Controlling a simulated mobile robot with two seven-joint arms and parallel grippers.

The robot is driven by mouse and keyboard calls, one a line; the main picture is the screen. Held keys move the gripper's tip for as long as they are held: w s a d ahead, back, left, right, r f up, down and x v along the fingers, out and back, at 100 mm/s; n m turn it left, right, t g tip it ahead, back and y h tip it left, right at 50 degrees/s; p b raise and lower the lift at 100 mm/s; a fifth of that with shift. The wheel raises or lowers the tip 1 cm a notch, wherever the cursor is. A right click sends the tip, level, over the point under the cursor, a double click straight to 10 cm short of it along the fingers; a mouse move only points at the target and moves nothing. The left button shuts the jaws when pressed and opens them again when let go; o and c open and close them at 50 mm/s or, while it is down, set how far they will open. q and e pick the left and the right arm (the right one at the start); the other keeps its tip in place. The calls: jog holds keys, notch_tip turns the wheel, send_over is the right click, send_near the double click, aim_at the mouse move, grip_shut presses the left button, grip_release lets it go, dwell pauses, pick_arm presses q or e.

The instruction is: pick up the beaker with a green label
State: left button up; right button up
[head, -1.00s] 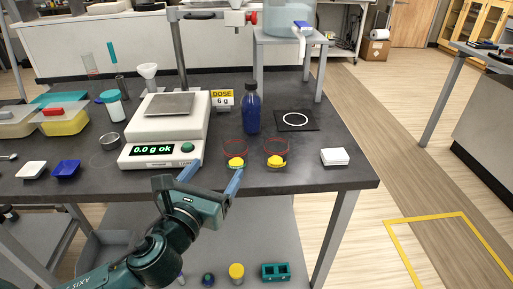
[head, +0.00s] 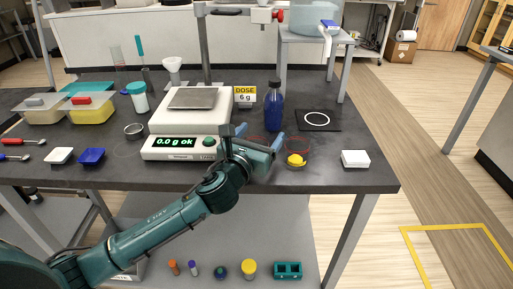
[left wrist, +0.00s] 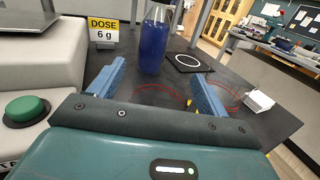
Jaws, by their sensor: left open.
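Two clear beakers with red rims stand near the table's front edge. The left beaker (head: 256,139) is mostly hidden behind my left gripper (head: 259,137), so its label does not show now. The right beaker (head: 297,147) has a yellow patch low on it. In the left wrist view, the left beaker's rim (left wrist: 160,88) appears between and beyond the open fingers of my left gripper (left wrist: 158,76). The right beaker's rim (left wrist: 226,95) is just right of the right finger. Nothing is held. My right gripper is out of view.
A balance (head: 186,130) reading 0.0 g stands close left of the gripper. A blue bottle (head: 274,108) stands just behind the beakers, with a dose sign (head: 245,95) to its left. A white box (head: 355,158) and a black ringed mat (head: 317,120) lie to the right.

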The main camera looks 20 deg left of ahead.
pick_arm(q)
jog(key=shift+w, duration=0.15)
jog(key=c, duration=1)
jog(key=shift+c, duration=0.4)
jog(key=shift+r, duration=0.1)
